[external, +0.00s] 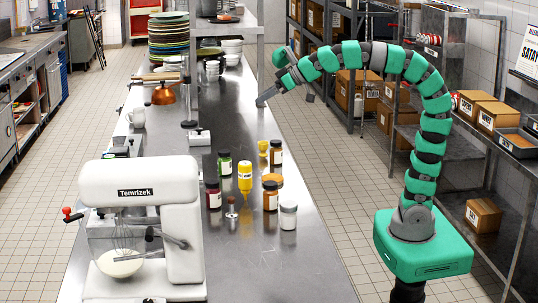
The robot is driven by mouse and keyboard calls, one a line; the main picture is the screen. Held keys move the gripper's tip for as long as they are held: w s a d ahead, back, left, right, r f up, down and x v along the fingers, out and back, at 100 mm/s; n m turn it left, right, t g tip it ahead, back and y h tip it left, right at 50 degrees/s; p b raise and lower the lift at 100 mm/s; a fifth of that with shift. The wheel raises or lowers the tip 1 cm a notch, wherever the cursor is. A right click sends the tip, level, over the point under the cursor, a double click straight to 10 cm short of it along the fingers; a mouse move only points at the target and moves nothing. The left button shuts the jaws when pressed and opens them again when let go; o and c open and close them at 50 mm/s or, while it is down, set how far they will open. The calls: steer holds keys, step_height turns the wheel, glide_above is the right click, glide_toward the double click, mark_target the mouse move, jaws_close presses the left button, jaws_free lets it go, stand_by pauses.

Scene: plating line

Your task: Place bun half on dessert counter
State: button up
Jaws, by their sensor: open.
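My gripper (266,97) is open over the right edge of the long steel counter (262,255), at the far end of my green arm. I see nothing between its fingers. A small round orange-brown piece (272,178) lies among the jars on the counter; it may be the bun half, but it is too small to be sure. It is well in front of my gripper and apart from it. I cannot tell which surface is the dessert counter.
Several jars stand near the round piece, with a yellow squeeze bottle (245,177) among them. A white mixer (145,220) stands at front left. Stacked plates (168,35) and a copper pot (163,95) are farther back. A shelf with boxes (493,115) is at right. The counter's front right is clear.

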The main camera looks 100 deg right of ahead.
steer(key=s+d+f+m+g+h+b, duration=0.1)
steer(key=d+f+m+g, duration=0.15)
steer(key=d+f, duration=0.55)
steer(key=s+d+f+m+g, duration=0.25)
steer(key=d+f, duration=0.35)
steer(key=f, duration=0.3)
steer(key=m+g+b, duration=0.1)
steer(key=m+g, duration=0.1)
steer(key=g, duration=0.1)
glide_toward(273, 176)
steer(key=x, duration=0.4)
steer(key=shift+w+a+b, duration=0.15)
steer(key=shift+w+b, duration=0.05)
steer(key=shift+b, duration=0.2)
steer(key=shift+s+d+b+x, duration=0.1)
steer(key=shift+s+b+x, duration=0.05)
steer(key=shift+x, duration=1.2)
steer(key=shift+s+d+b+x, duration=0.15)
steer(key=shift+x, duration=1.25)
steer(key=c, duration=1.1)
steer(key=shift+o, duration=0.2)
steer(key=shift+r, duration=0.2)
